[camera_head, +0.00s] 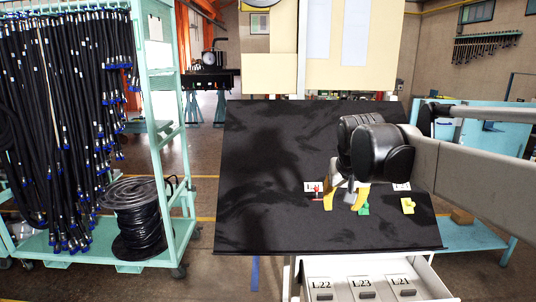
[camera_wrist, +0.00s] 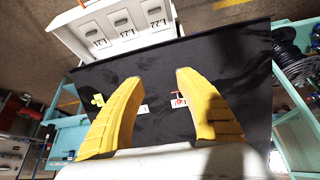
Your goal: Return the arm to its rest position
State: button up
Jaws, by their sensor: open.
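My gripper (camera_head: 346,196) hangs above the right part of the black tabletop (camera_head: 270,215) in the head view. Its two yellow fingers (camera_wrist: 157,98) are spread apart and nothing is held between them in the wrist view. A small red part (camera_head: 317,191) lies on the tabletop to the left of the gripper, by a white label. A green part (camera_head: 363,209) lies just right of the fingers, partly hidden. A yellow part (camera_head: 407,205) lies farther right and also shows in the wrist view (camera_wrist: 98,100). My arm reaches in from the right.
A teal rack with black hoses (camera_head: 65,120) and a hose coil (camera_head: 137,220) stands left. White drawers labelled L22, L23 and L21 (camera_head: 362,284) are below the table's front edge. Cream panels (camera_head: 350,50) stand behind the table. The tabletop's left half is clear.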

jog(key=s+f+n+t+y+b, duration=0.1)
jog(key=s+f+b, duration=0.9)
jog(key=s+f, duration=1.3)
jog(key=s, duration=0.4)
